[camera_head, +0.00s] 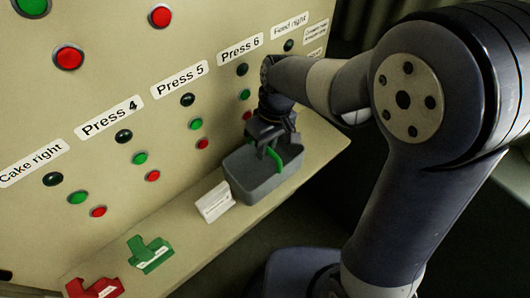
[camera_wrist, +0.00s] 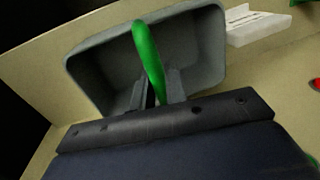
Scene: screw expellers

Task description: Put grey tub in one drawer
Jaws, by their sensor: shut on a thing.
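The grey tub (camera_head: 258,184) is an open box with a green handle (camera_head: 274,157) and stands on the ledge below the control panel, near its right end. My gripper (camera_head: 270,148) reaches down over the tub from above. In the wrist view the tub (camera_wrist: 88,72) fills the upper middle, and its green handle (camera_wrist: 146,50) runs down between the fingers of my gripper (camera_wrist: 160,95). The gripper is shut on the handle. The tub looks empty where its inside shows. No drawer is in view.
A white labelled block (camera_head: 214,202) stands just left of the tub on the ledge (camera_head: 205,243). A green clip-like piece (camera_head: 150,254) and a red one (camera_head: 95,288) lie further left. The panel (camera_head: 110,70) with buttons and lamps rises behind.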

